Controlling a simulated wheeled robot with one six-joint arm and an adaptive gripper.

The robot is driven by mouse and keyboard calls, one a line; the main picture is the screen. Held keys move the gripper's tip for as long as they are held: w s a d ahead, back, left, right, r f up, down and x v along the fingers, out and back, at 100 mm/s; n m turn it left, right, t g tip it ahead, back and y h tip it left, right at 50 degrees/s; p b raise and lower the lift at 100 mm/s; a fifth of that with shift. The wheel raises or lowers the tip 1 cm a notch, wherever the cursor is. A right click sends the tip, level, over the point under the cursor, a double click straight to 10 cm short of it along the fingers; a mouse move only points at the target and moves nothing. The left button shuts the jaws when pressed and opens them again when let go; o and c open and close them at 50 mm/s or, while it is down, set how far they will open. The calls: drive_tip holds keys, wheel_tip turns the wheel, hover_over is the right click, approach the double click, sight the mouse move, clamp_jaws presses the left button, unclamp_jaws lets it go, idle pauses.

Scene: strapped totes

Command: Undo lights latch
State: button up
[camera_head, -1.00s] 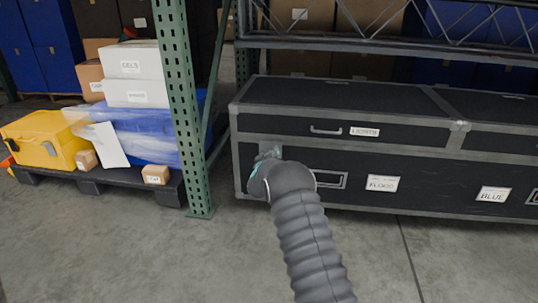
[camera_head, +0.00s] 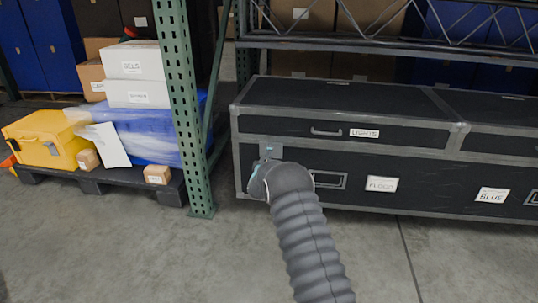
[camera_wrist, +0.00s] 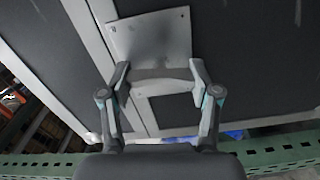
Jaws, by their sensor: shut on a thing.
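The black flight case (camera_head: 400,145) with grey metal edges bears a "LIGHTS" label (camera_head: 364,133) on its lid. The latch (camera_head: 271,149) is a grey metal plate near the front left corner, below the lid seam. In the wrist view the latch plate (camera_wrist: 150,38) fills the upper middle. My gripper (camera_wrist: 160,77) has a fingertip at each side of the latch's lower part and is shut on it. In the head view my gripper (camera_head: 258,180) is mostly hidden by my wrist, just below the latch plate.
A green rack upright (camera_head: 183,110) stands close to the left of the case. Beyond it, a pallet (camera_head: 90,182) carries a yellow case (camera_head: 42,140), wrapped goods and boxes. A "FLOOD" label (camera_head: 382,184) and a "BLUE" label (camera_head: 491,195) are on the lower front. The floor in front is clear.

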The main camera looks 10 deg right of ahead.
drive_tip(key=shift+n, duration=0.8)
drive_tip(key=shift+a, duration=0.1)
drive_tip(key=o, duration=1.2)
drive_tip(key=shift+c, duration=0.2)
drive_tip(key=v, duration=1.2)
